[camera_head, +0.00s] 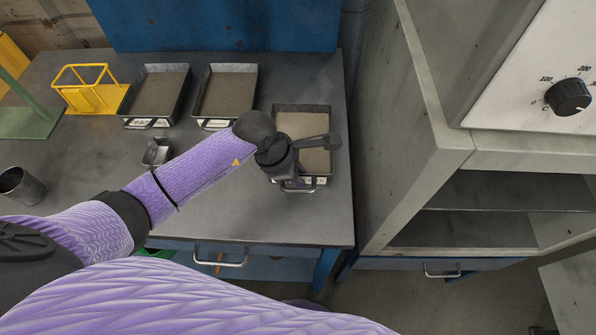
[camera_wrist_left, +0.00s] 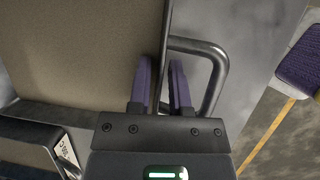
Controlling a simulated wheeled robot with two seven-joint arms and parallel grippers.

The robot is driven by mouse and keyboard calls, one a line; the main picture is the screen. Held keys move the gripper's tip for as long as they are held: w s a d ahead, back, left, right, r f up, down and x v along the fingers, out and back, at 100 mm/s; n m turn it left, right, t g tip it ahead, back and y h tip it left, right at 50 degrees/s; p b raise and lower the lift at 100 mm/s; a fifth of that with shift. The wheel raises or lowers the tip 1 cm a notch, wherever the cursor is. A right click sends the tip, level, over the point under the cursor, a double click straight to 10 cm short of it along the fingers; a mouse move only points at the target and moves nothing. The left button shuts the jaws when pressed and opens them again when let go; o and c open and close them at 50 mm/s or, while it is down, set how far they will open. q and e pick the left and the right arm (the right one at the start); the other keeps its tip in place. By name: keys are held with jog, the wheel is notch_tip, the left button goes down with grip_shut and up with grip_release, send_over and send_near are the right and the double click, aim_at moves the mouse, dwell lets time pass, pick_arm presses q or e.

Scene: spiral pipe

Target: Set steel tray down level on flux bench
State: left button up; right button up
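The steel tray (camera_head: 326,108), filled with grey-brown flux, is at the right of the flux bench (camera_head: 215,225) and looks level. I cannot tell whether its underside touches the bench top. Its front handle shows in the head view, and the handle loop (camera_wrist_left: 222,75) shows in the left wrist view. My left gripper (camera_head: 290,182) is over the tray's front wall; in the left wrist view its fingers (camera_wrist_left: 160,82) are close together, one on each side of the wall, the right one inside the handle. Contact on both faces is unclear. My right gripper is out of view.
Two similar filled trays (camera_head: 159,92) (camera_head: 229,93) stand at the back, beside a yellow frame (camera_head: 88,96). A small metal scoop-like box (camera_head: 157,152) and a metal cup (camera_head: 20,186) are farther left. A grey cabinet (camera_head: 425,130) rises close right of the bench. The front middle is clear.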

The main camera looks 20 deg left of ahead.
pick_arm(q)
jog(key=shift+o, duration=0.7)
jog(key=shift+r, duration=0.1)
jog(key=shift+a+r, duration=0.1)
jog(key=shift+r, duration=0.2)
jog(key=p+v, duration=0.3)
jog(key=v, duration=0.8)
jog(key=shift+s+a+r, duration=0.1)
jog(key=shift+s, duration=0.05)
